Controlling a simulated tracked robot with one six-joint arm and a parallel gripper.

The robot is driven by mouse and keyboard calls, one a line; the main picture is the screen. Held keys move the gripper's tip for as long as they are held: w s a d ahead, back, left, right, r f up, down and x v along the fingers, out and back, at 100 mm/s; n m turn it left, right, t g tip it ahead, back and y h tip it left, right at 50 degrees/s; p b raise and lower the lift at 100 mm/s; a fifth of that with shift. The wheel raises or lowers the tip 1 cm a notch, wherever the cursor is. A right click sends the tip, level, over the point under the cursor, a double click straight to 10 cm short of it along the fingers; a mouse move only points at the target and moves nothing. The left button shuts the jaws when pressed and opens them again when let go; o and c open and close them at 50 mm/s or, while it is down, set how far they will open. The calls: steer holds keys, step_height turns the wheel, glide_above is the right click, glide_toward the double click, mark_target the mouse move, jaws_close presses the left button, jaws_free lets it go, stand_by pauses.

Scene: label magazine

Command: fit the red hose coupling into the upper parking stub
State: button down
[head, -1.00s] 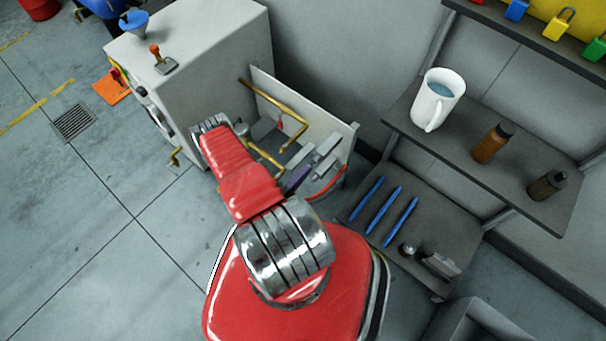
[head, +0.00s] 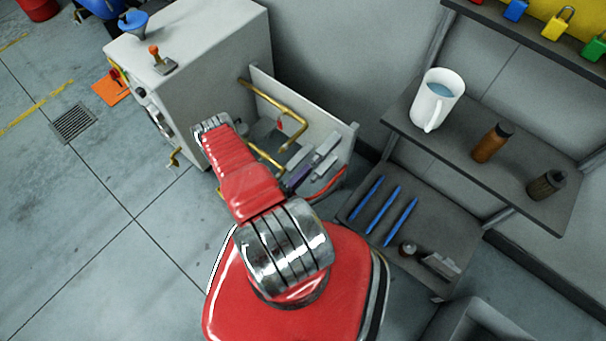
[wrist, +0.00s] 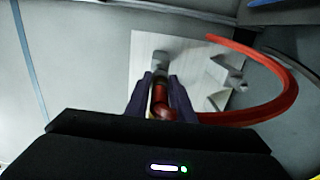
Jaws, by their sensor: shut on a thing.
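My gripper (wrist: 162,98) is shut on the red hose coupling (wrist: 159,93), with one dark finger on each side of it. In the wrist view, the coupling points at a grey parking stub (wrist: 160,62) on the pale panel (wrist: 143,50). Its front end is close to that stub; I cannot tell whether they touch. A second grey stub (wrist: 224,101) stands to the right. In the head view, my gripper (head: 298,178) is small beside the panel (head: 343,150) and its grey stubs (head: 325,143); the coupling is not clear there.
The red hose (wrist: 285,100) bends in a wide arc around the right of the stubs. Brass pipes (head: 275,98) run beside the panel near my arm. A grey cabinet (head: 215,50) stands behind; shelves (head: 400,128) with a white jug (head: 438,98) are at right.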

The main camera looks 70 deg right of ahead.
steer(key=shift+x, duration=1)
steer(key=c, duration=1.4)
jaws_free()
steer(key=shift+c, duration=0.2)
steer(key=shift+a, duration=0.1)
steer(key=v, duration=0.7)
steer(key=shift+a, duration=0.15)
steer(key=shift+x, duration=3.55)
steer(key=shift+w+a, duration=0.1)
steer(key=shift+w, duration=0.15)
